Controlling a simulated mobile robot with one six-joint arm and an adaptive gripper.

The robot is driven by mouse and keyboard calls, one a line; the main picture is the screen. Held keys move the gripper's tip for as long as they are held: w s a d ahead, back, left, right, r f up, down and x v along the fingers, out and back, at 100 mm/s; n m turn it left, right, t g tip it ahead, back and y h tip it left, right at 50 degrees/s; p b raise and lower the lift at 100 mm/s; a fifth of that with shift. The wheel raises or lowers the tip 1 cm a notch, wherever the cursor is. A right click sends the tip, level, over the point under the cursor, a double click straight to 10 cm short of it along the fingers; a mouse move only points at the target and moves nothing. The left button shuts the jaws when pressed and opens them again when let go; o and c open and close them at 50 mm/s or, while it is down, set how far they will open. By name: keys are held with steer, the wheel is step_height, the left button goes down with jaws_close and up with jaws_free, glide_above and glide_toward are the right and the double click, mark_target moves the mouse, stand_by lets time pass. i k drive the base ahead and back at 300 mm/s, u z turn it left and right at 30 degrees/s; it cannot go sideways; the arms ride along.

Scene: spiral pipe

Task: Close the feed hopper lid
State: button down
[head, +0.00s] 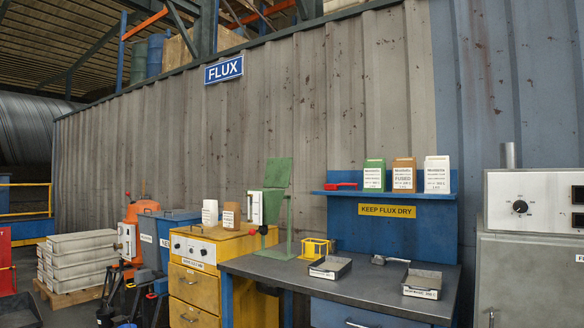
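A green hopper-like unit (273,205) stands on a green stand on the left part of the dark workbench, in front of the corrugated wall. A flat green panel (278,172) stands up steeply at its top and looks like the lid, raised. A white label box shows on the unit's left side, and a dark-red knob (263,230) is below it. The hopper's opening is too small to make out. My gripper is not in view.
The workbench (300,275) holds a yellow rack (317,248), two shallow trays and a scoop (388,260). A blue shelf above carries several flux packets. A yellow drawer cabinet (205,270) stands left of the bench, a grey oven-like cabinet (530,270) right.

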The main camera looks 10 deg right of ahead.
mark_target(279, 170)
steer(key=k, duration=0.45)
steer(key=u, duration=0.45)
steer(key=i, duration=2)
steer(key=z, duration=0.8)
